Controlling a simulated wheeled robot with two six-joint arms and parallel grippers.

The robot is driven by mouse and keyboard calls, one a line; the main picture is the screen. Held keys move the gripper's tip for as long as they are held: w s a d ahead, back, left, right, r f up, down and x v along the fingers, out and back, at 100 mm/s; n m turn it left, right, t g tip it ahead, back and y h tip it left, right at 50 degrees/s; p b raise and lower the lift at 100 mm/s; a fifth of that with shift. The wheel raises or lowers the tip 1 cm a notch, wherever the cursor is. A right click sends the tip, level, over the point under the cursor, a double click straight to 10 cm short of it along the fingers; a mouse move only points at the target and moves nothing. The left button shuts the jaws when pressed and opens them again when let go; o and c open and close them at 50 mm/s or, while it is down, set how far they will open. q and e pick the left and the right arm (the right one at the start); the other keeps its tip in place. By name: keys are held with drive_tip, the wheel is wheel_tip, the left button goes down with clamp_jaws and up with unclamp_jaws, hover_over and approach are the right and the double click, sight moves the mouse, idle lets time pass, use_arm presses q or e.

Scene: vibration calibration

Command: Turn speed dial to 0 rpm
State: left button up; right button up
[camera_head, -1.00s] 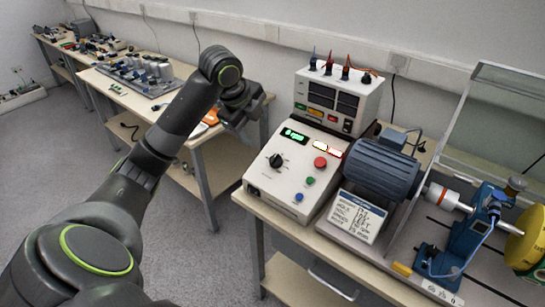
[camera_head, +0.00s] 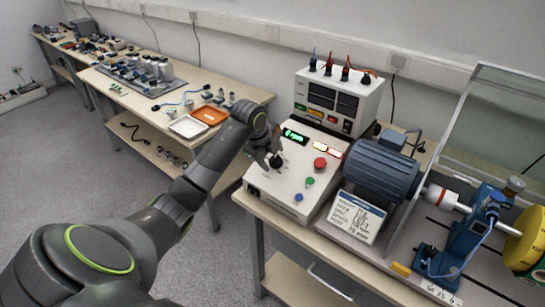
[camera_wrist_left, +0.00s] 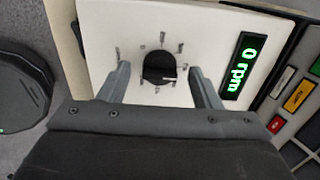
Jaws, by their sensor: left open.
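The black speed dial (camera_head: 276,161) sits on the sloped white face of the control box (camera_head: 262,182). My right gripper is not in view.
A red button (camera_head: 320,163), a green button (camera_head: 310,181) and a blue button (camera_head: 299,197) are right of the dial. A power unit (camera_head: 338,101) stands behind, and a blue motor (camera_head: 382,168) to the right. A side table (camera_head: 152,95) holds trays and parts.

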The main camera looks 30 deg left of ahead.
use_arm(q)
drive_tip(key=shift+w+f, duration=0.25)
drive_tip(key=shift+f, duration=0.4)
